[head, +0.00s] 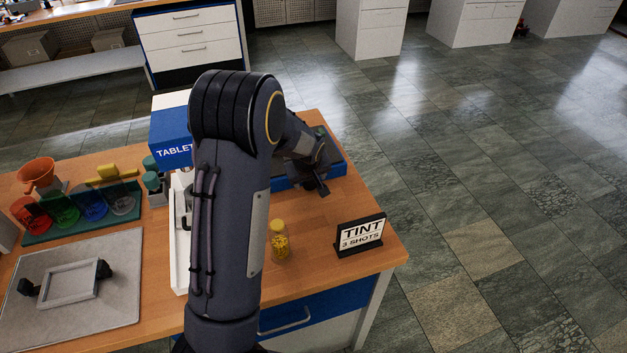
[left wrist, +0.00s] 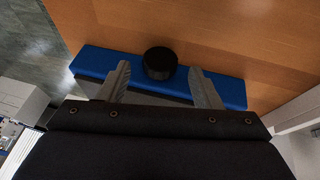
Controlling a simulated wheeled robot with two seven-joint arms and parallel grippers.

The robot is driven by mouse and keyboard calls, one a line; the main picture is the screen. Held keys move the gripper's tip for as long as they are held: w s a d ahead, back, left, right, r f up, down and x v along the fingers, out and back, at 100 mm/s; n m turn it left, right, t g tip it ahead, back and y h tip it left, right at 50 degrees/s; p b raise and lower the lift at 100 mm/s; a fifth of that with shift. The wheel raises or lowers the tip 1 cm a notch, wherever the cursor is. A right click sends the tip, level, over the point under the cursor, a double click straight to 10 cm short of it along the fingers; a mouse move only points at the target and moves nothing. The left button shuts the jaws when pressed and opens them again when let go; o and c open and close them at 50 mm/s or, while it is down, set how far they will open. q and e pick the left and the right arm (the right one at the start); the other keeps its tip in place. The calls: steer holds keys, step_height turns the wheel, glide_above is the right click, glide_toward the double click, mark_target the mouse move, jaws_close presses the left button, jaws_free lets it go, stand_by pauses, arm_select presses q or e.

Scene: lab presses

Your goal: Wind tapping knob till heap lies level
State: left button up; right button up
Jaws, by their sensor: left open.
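A black round knob (left wrist: 160,63) shows in the left wrist view beside a blue body (left wrist: 232,92). My left gripper (left wrist: 163,82) is open, with one finger on each side of the knob in that picture. I cannot tell whether the fingers touch it. In the head view the left gripper (head: 321,186) is over the blue device (head: 335,168) at the far right of the bench. My arm and gripper hide much of that device, and the knob is not clear there. No heap can be made out. My right gripper is not in view.
A yellow-filled jar (head: 280,242) and a TINT sign (head: 360,234) stand near the bench's right front. A blue TABLET box (head: 171,138) is behind my arm. Coloured cups in a rack (head: 50,236) and a grey plate (head: 115,315) with a frame are left.

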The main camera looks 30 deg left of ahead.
mark_target(312, 181)
arm_select(q)
steer(key=shift+x, duration=1.55)
steer(key=shift+c, duration=0.5)
steer(key=c, duration=0.9)
steer(key=shift+w+d+m+g+y, duration=0.2)
steer(key=shift+m+g+y, duration=0.1)
steer(key=shift+g+y, duration=1)
steer(key=shift+g, duration=0.2)
steer(key=o, duration=1)
